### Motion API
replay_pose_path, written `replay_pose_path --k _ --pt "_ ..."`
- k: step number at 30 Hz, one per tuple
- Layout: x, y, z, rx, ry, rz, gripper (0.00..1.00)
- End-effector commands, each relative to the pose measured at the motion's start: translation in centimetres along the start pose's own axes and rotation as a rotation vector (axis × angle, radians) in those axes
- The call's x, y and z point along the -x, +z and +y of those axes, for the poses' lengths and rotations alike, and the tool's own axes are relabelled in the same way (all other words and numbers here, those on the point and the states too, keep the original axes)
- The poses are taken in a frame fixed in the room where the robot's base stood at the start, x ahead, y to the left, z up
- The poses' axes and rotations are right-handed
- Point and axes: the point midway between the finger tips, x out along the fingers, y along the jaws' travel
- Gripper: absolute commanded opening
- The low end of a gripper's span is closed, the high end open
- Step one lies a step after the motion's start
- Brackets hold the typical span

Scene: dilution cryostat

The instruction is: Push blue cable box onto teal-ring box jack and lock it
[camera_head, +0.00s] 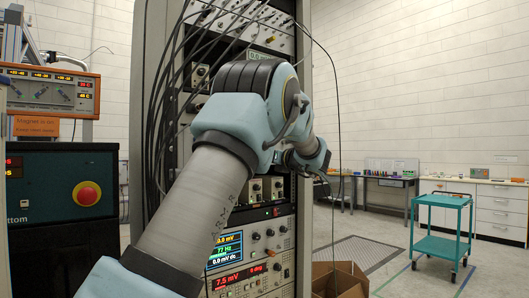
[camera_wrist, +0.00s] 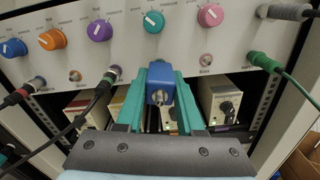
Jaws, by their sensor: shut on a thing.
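My gripper (camera_wrist: 159,98) is shut on the blue cable box (camera_wrist: 158,76), which sits between its two teal fingers in the wrist view. The box is in front of the pale panel, below the teal knob (camera_wrist: 153,21). A grey metal end of the box faces the camera. The teal-ring box jack does not show; the box and fingers cover the panel below the teal knob. I cannot tell whether the box touches a jack or is locked. In the head view my arm hides the box and the jack.
A green plug (camera_wrist: 262,61) is at the right. A bare jack (camera_wrist: 207,60) lies between. Black cables (camera_head: 165,100) hang before the rack. A teal cart (camera_head: 441,225) stands far right.

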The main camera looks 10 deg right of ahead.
Motion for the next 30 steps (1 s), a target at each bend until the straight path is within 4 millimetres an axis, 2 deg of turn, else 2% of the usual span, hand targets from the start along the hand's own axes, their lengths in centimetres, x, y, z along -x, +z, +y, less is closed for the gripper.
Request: replay_pose_path --k 1,30 --pt "-0.42 0.69 0.4 -0.024 0.006 -0.004 0.0" --pt "-0.57 0.66 0.45 -0.472 0.008 -0.002 0.0"
